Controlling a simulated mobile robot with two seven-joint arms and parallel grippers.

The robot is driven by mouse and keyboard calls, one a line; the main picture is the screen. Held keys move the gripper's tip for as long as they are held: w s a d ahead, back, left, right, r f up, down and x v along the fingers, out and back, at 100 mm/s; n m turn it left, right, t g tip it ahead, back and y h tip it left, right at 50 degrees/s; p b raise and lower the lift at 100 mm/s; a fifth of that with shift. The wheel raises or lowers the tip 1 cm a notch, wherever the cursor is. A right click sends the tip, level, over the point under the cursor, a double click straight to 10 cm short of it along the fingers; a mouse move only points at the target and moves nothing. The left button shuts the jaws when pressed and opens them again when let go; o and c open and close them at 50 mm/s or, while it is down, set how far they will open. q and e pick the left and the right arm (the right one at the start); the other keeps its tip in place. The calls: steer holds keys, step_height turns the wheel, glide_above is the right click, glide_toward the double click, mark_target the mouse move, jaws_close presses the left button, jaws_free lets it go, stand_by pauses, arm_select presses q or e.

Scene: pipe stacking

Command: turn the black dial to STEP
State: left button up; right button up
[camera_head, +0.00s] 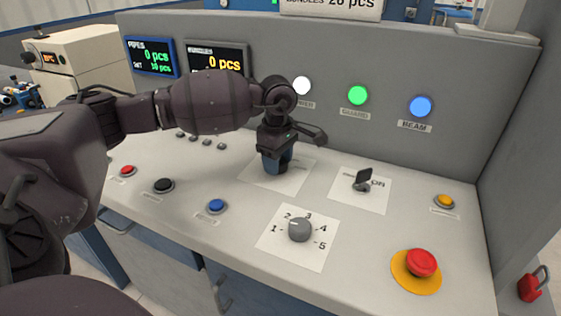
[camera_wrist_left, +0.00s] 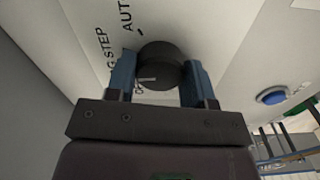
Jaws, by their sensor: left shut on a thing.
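The black dial (camera_wrist_left: 162,62) shows in the wrist view between the two blue fingers of my left gripper (camera_wrist_left: 160,82). The gripper is shut on it, one finger on each side. The white plate around it carries the labels AUTO and STEP (camera_wrist_left: 104,45), with another label partly hidden near the fingers. A pale line shows on the dial's near side, pointing down-left in the wrist view, away from AUTO; its exact setting is hard to tell. In the head view my left gripper (camera_head: 276,165) points down over the plate (camera_head: 295,174) and hides the dial. My right gripper is not in view.
A numbered grey knob (camera_head: 300,229) sits in front, a black switch (camera_head: 363,179) to the right. A red emergency button (camera_head: 422,262) is at front right. Blue (camera_head: 217,206), black (camera_head: 163,186) and red (camera_head: 127,171) buttons line the left front. An upright panel with lamps stands behind.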

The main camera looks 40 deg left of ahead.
arm_select(q)
steer(key=shift+f+m+b, duration=0.1)
steer(key=shift+m+b, duration=0.3)
steer(key=shift+m, duration=1.7)
steer(key=shift+m+b, duration=0.3)
steer(key=o, duration=0.9)
steer(key=shift+r, duration=0.6)
step_height(320, 180, up, 10)
steer(key=shift+f+p, duration=0.1)
steer(key=shift+p, duration=0.55)
